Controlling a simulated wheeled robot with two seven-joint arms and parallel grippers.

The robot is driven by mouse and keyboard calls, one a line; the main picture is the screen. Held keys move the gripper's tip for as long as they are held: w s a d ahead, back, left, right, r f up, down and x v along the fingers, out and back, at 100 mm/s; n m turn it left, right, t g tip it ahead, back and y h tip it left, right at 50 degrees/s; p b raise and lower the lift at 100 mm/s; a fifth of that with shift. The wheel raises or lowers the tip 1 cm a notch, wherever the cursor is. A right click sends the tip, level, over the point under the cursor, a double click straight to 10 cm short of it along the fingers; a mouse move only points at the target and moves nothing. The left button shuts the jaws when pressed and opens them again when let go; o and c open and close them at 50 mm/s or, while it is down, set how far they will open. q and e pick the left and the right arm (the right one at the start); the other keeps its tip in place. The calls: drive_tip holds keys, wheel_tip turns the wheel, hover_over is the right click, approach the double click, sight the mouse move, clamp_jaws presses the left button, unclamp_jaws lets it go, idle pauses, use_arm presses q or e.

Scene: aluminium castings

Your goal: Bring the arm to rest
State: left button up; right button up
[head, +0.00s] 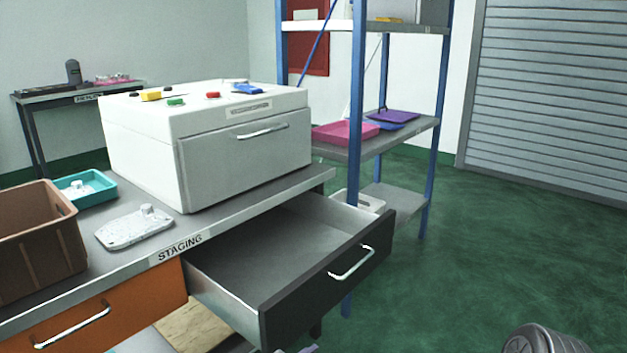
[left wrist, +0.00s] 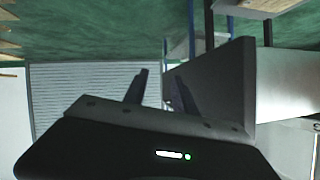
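My left gripper (left wrist: 160,77) shows in the left wrist view, with its two dark fingers apart and nothing visible between them. The wrist view is turned over, with the green floor at its top and the shutter (left wrist: 85,95) behind the fingers. A dark grey panel (left wrist: 232,85) shows close beside the fingers on the right; I cannot tell whether it touches them. Neither gripper shows in the head view, and my right gripper is in no view.
The dark drawer (head: 325,290) of the staging bench (head: 240,215) stands pulled out and looks empty. The bench carries a white box machine (head: 215,140), a casting (head: 133,228), a teal tray (head: 98,190) and a brown crate (head: 60,225). A blue-post shelf (head: 357,150) stands behind.

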use_arm(q)
drive_tip(key=s+a+f+n+g+y, duration=0.1)
drive_tip(key=s+a+f+n+g, duration=0.15)
drive_tip(key=f, duration=0.55)
drive_tip(key=s+a+f+n+g, duration=0.1)
drive_tip(key=s+f+n+g, duration=0.15)
drive_tip(key=f, duration=0.45)
drive_tip(key=s+a+f+n+g+y, duration=0.15)
drive_tip(key=s+f, duration=0.25)
drive_tip(key=f, duration=0.4)
drive_tip(key=s+a+f+n+g, duration=0.4)
drive_tip(key=s+f, duration=0.8)
drive_tip(key=s, duration=0.1)
wheel_tip(320, 180, up, 25)
drive_tip(key=p, duration=2.4)
drive_tip(key=shift+d+h+p, duration=0.35)
